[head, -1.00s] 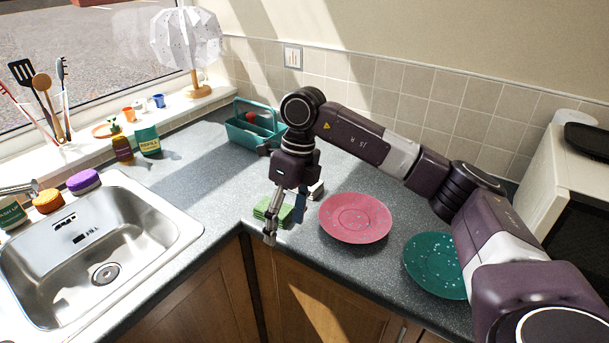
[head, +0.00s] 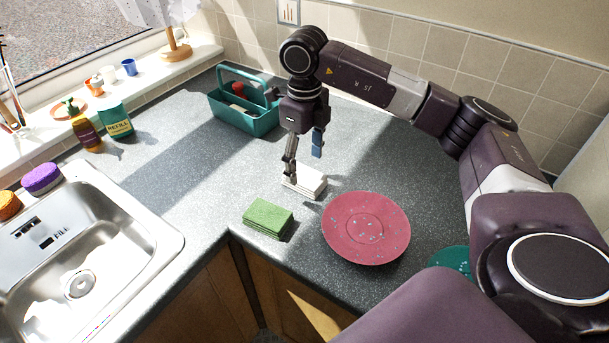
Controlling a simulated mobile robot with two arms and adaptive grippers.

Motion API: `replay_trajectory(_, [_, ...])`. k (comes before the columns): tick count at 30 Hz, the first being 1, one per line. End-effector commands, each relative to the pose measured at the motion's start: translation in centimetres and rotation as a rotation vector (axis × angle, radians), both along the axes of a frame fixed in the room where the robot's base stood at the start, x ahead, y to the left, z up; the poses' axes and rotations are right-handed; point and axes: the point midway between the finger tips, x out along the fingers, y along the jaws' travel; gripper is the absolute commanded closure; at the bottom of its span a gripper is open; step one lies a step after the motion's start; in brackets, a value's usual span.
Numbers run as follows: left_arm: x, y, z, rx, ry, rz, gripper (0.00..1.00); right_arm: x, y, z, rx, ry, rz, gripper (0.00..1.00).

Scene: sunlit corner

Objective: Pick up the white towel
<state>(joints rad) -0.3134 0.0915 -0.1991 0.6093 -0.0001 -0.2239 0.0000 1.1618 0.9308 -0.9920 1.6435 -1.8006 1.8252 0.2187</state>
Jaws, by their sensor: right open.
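The white towel (head: 305,184) lies folded on the grey counter, behind a stack of green cloths and left of the pink plate. My right gripper (head: 304,166) points down just above it. Its fingers are apart, one near the towel's left side and the other, with a blue part, farther right and higher in the picture. The gripper is open and appears empty; I cannot tell whether a fingertip touches the towel. My left gripper is not in the head view.
Green cloths (head: 268,216) lie near the counter's front edge. A pink speckled plate (head: 366,227) is close on the right, with a teal plate (head: 452,261) beyond it. A teal caddy (head: 247,112) stands behind. The sink (head: 80,262) is at the left; the counter between is clear.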

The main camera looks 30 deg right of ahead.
Motion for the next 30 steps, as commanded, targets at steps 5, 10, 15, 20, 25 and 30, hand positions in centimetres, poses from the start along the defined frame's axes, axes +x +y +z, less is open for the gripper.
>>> replay_trajectory(5, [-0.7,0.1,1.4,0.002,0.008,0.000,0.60,0.1,-0.2,-2.6,0.000,0.004,-0.001,0.33])
replay_trajectory(10, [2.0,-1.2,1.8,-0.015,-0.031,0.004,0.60,0.1,-0.2,-4.1,0.000,0.001,-0.001,0.33])
replay_trajectory(15, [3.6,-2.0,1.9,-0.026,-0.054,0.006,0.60,0.2,-0.2,-4.3,0.000,0.000,-0.001,0.33])
replay_trajectory(20, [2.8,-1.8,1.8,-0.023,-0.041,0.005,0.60,0.2,-0.2,-4.2,0.001,0.000,-0.001,0.45])
replay_trajectory(25, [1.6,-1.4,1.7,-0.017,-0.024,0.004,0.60,0.2,-0.2,-4.2,0.001,0.000,-0.001,0.63])
replay_trajectory(30, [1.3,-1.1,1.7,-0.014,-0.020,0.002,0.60,0.2,-0.2,-4.2,0.000,0.000,-0.001,0.82])
